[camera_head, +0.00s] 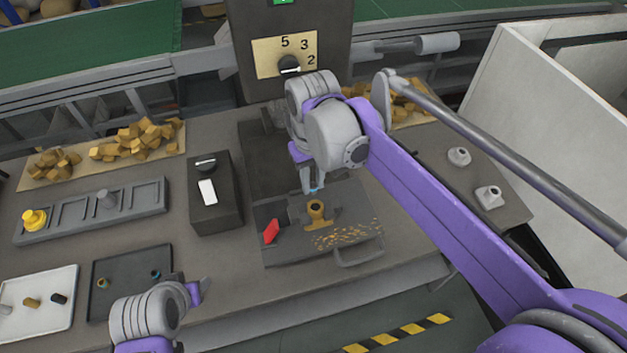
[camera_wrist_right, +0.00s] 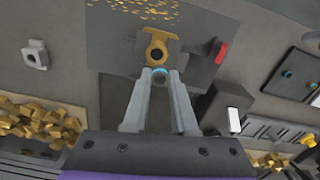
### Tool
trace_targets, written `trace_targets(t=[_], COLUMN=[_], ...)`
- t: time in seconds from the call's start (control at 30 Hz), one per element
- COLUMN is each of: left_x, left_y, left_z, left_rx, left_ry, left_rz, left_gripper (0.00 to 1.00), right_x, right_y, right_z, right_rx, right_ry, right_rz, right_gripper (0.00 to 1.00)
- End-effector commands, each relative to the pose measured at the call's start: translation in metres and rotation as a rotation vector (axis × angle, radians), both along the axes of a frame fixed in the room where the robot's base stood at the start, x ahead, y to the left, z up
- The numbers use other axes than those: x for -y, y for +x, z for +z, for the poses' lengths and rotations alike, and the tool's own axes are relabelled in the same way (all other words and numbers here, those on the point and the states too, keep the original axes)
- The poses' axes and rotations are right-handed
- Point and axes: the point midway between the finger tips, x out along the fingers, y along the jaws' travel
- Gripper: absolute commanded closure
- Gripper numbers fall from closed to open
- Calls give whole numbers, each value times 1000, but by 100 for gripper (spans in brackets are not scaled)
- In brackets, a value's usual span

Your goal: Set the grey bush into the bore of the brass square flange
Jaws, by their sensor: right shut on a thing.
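The brass square flange (camera_head: 316,221) sits on a dark plate in the middle of the bench, with its round collar and dark bore facing up. It also shows in the right wrist view (camera_wrist_right: 157,40). My right gripper (camera_head: 313,188) is shut on a small bush with a blue ring, seen in the right wrist view (camera_wrist_right: 159,75). The bush is at the fingertips, right beside the flange collar; its grey body is mostly hidden by the fingers. I cannot tell whether it touches the collar. My left gripper (camera_head: 194,291) is low at the left, its fingers hardly visible.
A red block (camera_head: 271,231) stands left of the flange, and brass chips lie to its right. Two pale flanged pieces (camera_head: 488,197) lie at the right.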

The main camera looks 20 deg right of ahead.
Motion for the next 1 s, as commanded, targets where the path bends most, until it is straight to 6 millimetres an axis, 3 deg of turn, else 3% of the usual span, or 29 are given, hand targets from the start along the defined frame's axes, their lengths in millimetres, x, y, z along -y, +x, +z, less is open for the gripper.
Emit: trace_targets(t=[0.37,1.0], left_x=[0,0], left_y=[-2,-16], left_z=[-4,-45], left_rx=[-3,-31], left_ry=[0,0], left_rz=[0,0], left_gripper=[50,50], right_x=[0,0], right_y=[0,0], right_z=[-5,-60], right_rx=[0,-1], right_ry=[0,0], right_rz=[6,6], right_gripper=[100,100])
